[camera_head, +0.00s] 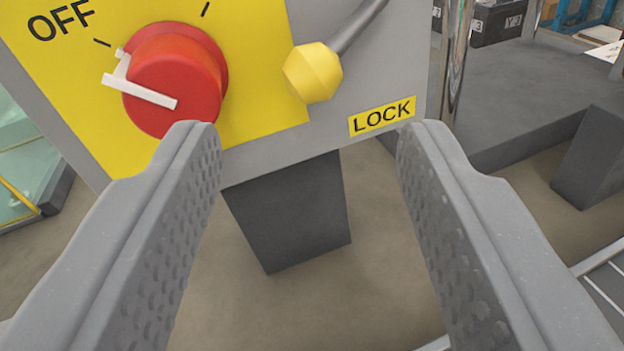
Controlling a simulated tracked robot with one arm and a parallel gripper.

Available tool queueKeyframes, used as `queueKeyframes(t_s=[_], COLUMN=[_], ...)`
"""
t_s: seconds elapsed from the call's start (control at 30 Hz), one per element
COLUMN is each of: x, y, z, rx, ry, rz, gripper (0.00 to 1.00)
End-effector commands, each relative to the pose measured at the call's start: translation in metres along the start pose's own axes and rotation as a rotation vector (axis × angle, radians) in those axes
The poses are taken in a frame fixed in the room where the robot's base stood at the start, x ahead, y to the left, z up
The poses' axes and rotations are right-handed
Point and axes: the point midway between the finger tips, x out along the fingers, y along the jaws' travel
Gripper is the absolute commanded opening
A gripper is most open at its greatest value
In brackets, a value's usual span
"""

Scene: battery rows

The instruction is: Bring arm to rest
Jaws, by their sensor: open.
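My gripper (308,140) is open and empty, with its two grey textured fingers spread wide at the left and right of the view. Between and beyond the fingertips is the lower part of a grey and yellow panel (247,118). A red rotary knob (178,82) with a white pointer sits at the panel's upper left, next to the word OFF. The left fingertip overlaps the knob's lower edge in the picture; I cannot tell whether they touch. A lever with a yellow knob end (312,73) slants up to the right.
A yellow LOCK label (381,116) is at the panel's lower right. A dark post (290,215) stands below the panel. A grey platform (520,95) with black boxes (500,20) is at the right. A greenish glassy object (25,165) is at the left. Bare floor (300,305) lies below.

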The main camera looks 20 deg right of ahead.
Motion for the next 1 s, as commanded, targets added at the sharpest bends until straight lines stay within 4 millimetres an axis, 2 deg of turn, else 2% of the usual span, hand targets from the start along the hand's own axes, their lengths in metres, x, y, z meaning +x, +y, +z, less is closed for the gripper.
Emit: queueKeyframes(t_s=[0.2, 0.7, 0.77, 0.87, 1.0], x=[-0.01, -0.011, -0.013, -0.021, -0.048], y=[-0.005, -0.007, -0.015, -0.042, -0.101], z=[0.002, -0.002, -0.011, -0.04, -0.098], rx=[-0.001, 0.001, 0.002, 0.005, -0.002], ry=[-0.005, -0.001, -0.001, -0.002, -0.019], rz=[-0.002, -0.005, -0.02, -0.071, -0.184], gripper=[0.47, 0.47, 0.47, 0.47, 0.47])
